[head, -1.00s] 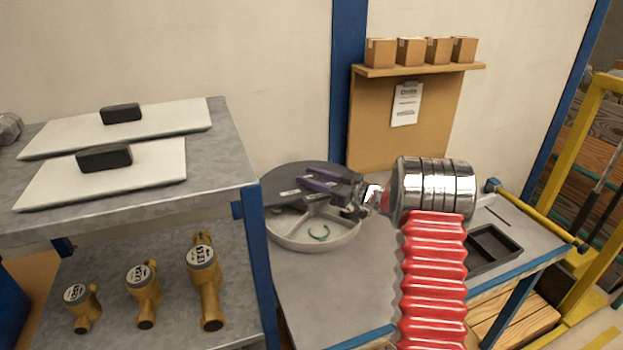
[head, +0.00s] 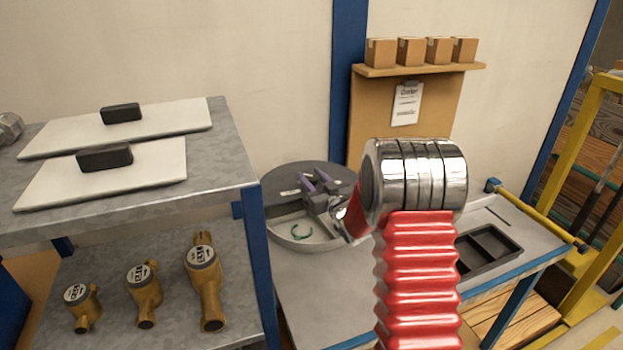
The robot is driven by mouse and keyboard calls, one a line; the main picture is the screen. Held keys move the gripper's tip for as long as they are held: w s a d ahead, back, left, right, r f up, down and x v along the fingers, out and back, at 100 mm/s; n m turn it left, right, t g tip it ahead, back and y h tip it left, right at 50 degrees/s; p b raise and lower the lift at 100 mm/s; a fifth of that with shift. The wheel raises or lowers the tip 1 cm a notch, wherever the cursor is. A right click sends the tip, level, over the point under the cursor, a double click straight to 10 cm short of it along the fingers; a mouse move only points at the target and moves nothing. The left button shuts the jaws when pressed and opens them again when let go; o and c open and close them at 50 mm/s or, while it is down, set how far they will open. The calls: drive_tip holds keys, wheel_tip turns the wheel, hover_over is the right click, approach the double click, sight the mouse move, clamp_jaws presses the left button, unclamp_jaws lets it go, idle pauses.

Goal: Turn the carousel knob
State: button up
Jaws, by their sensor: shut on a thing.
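The carousel (head: 300,244) is a round pale tray with a grey cover, standing on the grey bench beside the shelf. My gripper (head: 316,183), with purple-grey fingers, is over the middle of the carousel, reaching in from the right. It is shut on the knob, which the fingers and wrist hide. My red and chrome arm covers part of the bench to the right.
A metal shelf (head: 225,170) on the left holds white plates with black handles on top and brass meters (head: 203,268) below. A black divided tray (head: 488,250) lies on the bench at right. A board with several small boxes stands behind.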

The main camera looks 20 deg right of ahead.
drive_tip(key=shift+m+h, duration=0.8)
drive_tip(key=shift+h, duration=0.5)
drive_tip(key=shift+a, duration=0.1)
drive_tip(key=o, duration=1)
drive_tip(key=shift+s, duration=0.1)
drive_tip(key=s, duration=1.3)
drive_tip(key=shift+s+a, duration=0.25)
drive_tip(key=shift+a, duration=0.05)
